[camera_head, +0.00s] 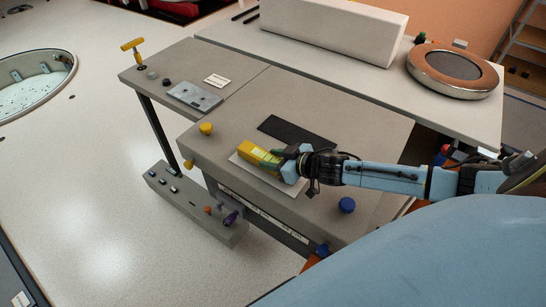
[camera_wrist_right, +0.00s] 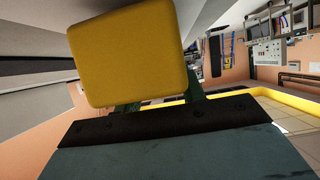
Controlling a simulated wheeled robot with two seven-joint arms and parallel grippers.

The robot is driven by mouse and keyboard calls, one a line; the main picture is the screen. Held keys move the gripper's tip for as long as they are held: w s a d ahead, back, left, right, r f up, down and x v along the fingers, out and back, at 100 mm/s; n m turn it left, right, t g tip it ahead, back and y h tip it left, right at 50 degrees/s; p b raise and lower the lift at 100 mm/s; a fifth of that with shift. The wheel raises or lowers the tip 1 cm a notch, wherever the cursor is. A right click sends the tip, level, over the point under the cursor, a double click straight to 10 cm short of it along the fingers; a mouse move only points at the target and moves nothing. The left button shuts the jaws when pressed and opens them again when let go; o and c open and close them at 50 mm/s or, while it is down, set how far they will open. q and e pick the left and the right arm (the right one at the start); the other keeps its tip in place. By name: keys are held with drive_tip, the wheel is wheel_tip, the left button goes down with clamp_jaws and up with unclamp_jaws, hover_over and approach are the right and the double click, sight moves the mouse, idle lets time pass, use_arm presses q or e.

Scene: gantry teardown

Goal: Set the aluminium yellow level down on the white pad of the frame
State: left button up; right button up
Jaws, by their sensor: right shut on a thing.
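The yellow level (camera_head: 258,155) is a yellow block in my right gripper (camera_head: 287,163). In the head view it is over the white pad (camera_head: 243,170) on the grey frame top. I cannot tell whether the level touches the pad or hangs just above it. The level hides most of the pad's middle; a pale edge shows around it. In the right wrist view the yellow level (camera_wrist_right: 130,55) fills the upper left, between the green fingers. My right gripper is shut on it. My left gripper is not in view.
A black flat strip (camera_head: 297,133) lies behind the pad. A yellow knob (camera_head: 206,128) and a blue knob (camera_head: 347,205) stand on the frame top. A grey plate (camera_head: 194,96) and a yellow T-handle (camera_head: 133,48) are at the back left. Bare grey surface lies around the pad.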

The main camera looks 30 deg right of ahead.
drive_tip(key=shift+f, duration=0.3)
idle(0.7)
drive_tip(key=o, duration=1.2)
drive_tip(key=shift+o, duration=1.1)
drive_tip(key=shift+f, duration=0.15)
drive_tip(key=p+v, duration=0.2)
drive_tip(key=v, duration=1.1)
drive_tip(key=shift+s, duration=0.2)
